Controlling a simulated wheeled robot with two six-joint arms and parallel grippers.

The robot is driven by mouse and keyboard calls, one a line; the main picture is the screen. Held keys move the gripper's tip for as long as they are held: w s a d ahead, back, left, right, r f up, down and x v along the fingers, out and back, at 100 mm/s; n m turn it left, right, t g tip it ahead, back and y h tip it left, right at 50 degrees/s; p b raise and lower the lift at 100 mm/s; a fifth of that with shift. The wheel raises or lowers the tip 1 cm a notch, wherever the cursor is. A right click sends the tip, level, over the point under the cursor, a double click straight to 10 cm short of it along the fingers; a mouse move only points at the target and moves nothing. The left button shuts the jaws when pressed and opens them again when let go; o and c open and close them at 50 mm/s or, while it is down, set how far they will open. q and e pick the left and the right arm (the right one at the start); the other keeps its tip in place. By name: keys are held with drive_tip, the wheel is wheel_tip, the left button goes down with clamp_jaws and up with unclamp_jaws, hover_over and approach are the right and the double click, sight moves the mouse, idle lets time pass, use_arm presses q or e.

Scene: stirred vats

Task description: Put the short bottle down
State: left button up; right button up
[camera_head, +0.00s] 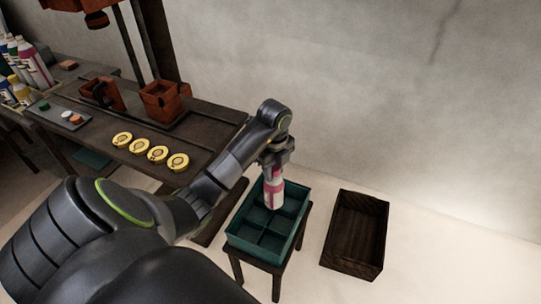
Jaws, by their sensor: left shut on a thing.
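The short bottle (273,191), white with a pink-red label, hangs roughly upright from my left gripper (273,170). The gripper is shut on its upper end. The bottle is over the back part of a teal crate (245,246) split into compartments. The crate stands on a small dark stand. The bottle's lower end overlaps the crate in the picture; I cannot tell if it touches the crate's floor or dividers. My right gripper is not in view.
A dark wooden box (355,232), empty, stands on the floor at the right. The dark table (100,150) at left bears several yellow discs (158,154), a reddish-brown block-like container (163,101) and a tray (62,117). Several bottles (35,63) stand at the far left.

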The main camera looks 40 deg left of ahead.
sight(283, 183)
use_arm(q)
drive_tip(key=f+b, duration=0.1)
drive_tip(key=f, duration=0.1)
drive_tip(key=w+d+f+m+b, duration=0.1)
drive_tip(key=f+b, duration=0.1)
drive_tip(key=w+f+m+b, duration=0.1)
drive_tip(key=f+b, duration=0.1)
drive_tip(key=f, duration=0.1)
drive_tip(key=shift+w+d, duration=0.15)
drive_tip(key=shift+d, duration=0.25)
use_arm(e)
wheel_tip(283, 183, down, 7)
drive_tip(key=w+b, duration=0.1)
drive_tip(key=b, duration=0.1)
use_arm(q)
wheel_tip(283, 183, down, 11)
drive_tip(key=m+b, duration=0.1)
drive_tip(key=b, duration=0.2)
drive_tip(key=shift+w+d, duration=0.2)
drive_tip(key=shift+w, duration=0.05)
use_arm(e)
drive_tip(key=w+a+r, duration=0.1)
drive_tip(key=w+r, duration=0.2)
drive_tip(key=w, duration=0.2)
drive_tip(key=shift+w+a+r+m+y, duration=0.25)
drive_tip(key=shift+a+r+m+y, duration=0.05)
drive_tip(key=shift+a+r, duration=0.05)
use_arm(q)
drive_tip(key=shift+f, duration=0.15)
